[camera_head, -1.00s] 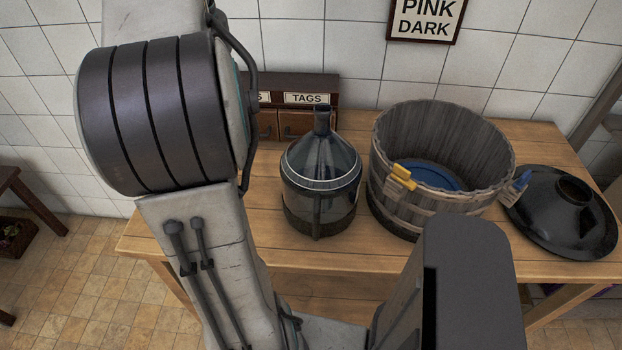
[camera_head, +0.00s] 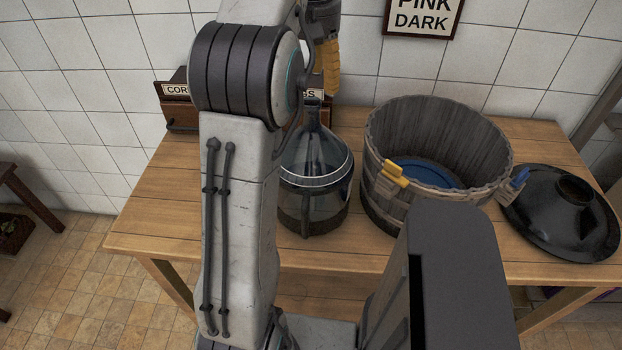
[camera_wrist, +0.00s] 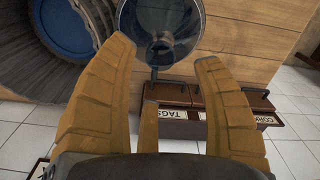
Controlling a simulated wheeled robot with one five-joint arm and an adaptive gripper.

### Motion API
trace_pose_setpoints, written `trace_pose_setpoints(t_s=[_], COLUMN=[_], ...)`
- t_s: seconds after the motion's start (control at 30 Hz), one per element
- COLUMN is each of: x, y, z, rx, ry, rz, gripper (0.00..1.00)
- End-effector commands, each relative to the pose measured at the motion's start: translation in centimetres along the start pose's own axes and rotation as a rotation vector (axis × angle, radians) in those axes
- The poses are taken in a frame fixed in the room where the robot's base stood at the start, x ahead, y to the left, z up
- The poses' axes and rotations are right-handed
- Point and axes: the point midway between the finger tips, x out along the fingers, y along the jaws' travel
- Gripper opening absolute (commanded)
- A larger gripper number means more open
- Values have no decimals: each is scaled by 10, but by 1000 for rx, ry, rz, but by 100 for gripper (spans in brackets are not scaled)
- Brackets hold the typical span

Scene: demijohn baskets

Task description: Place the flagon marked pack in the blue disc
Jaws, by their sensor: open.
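A dark, clear glass flagon (camera_head: 322,170) stands upright on the wooden table, partly behind my arm; no "pack" marking can be read on it. The blue disc (camera_head: 428,173) lies at the bottom of the wooden tub (camera_head: 378,190) to its right. My gripper (camera_wrist: 163,52) is open and empty, its yellow fingers pointing toward the flagon, seen from above in the wrist view (camera_wrist: 172,14). It looks above and apart from the flagon's neck. In the head view only part of a finger (camera_head: 327,68) shows. The blue disc also shows in the wrist view (camera_wrist: 68,25).
A black lid-like dish (camera_head: 560,225) lies at the right. A drawer box labelled TAGS (camera_wrist: 185,125) stands behind the flagon. The table's left side is clear.

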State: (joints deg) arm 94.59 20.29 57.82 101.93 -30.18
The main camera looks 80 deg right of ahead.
Motion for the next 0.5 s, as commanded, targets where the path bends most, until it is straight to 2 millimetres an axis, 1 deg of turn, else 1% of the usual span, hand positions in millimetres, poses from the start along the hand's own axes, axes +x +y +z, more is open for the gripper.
trace_pose_setpoints(t_s=[0.03, 0.17, 0.5], x=[5, 12, 49], y=[0, 0, 0], z=[0, 0, 0], rx=[0, -1, -1], ry=[-1, 0, -1], rz=[-1, 0, -1], gripper=[62, 62, 62])
